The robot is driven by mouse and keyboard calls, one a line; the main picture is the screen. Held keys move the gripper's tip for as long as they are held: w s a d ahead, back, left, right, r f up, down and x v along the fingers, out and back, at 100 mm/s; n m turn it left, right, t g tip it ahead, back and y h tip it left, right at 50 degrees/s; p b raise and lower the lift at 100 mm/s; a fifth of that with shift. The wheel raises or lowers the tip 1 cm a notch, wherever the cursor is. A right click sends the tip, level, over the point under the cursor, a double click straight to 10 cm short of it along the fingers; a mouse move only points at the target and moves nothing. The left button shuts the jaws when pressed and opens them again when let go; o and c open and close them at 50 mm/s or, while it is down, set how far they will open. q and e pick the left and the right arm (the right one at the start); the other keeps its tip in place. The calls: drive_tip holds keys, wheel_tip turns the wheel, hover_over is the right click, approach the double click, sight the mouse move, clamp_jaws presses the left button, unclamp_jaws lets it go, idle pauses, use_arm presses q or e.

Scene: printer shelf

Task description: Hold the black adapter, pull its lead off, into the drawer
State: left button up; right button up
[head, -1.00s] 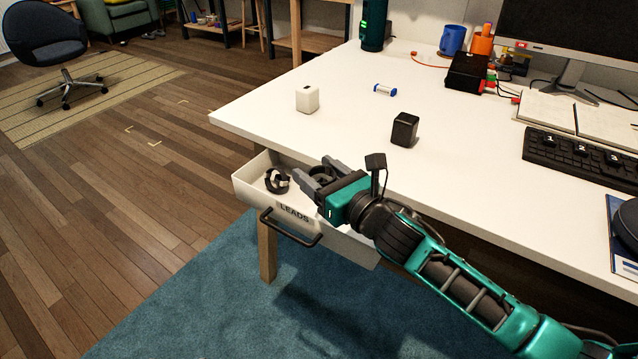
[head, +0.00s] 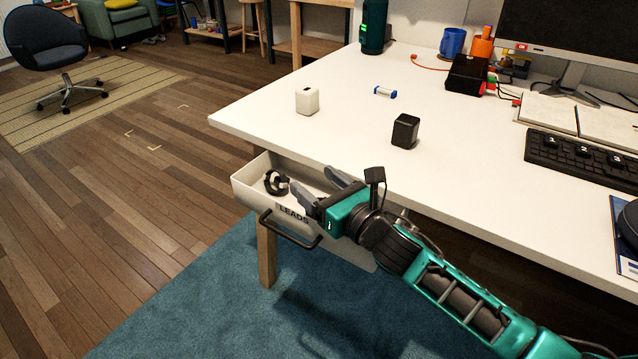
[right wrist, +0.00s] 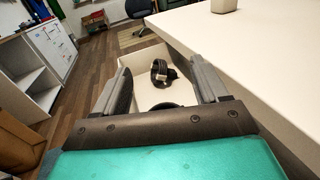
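The black adapter (head: 405,131) stands on the white desk, well apart from my gripper, and no lead shows on it. The open white drawer (head: 250,183), marked LEADS, juts out below the desk edge. A black coiled lead (head: 276,182) lies at its far left end; it also shows in the right wrist view (right wrist: 160,71). My right gripper (head: 312,180) is open over the drawer, its fingers wide apart. Another dark curved thing (right wrist: 166,105) shows low between the fingers, partly hidden by the gripper's palm. My left gripper is out of view.
A white adapter (head: 307,101) and a small blue-and-white cylinder (head: 385,91) stand or lie on the desk. A black box with cables (head: 467,72), a keyboard (head: 585,158) and an open notebook (head: 565,115) are farther right. The desk edge runs close beside my right gripper.

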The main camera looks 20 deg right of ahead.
drive_tip(key=shift+o, duration=1)
drive_tip(key=shift+r, duration=0.25)
drive_tip(key=shift+r+p, duration=0.5)
use_arm(q)
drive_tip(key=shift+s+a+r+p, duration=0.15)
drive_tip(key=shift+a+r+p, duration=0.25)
drive_tip(key=shift+p, duration=0.1)
use_arm(e)
drive_tip(key=v, duration=1.2)
drive_tip(key=shift+f, duration=0.15)
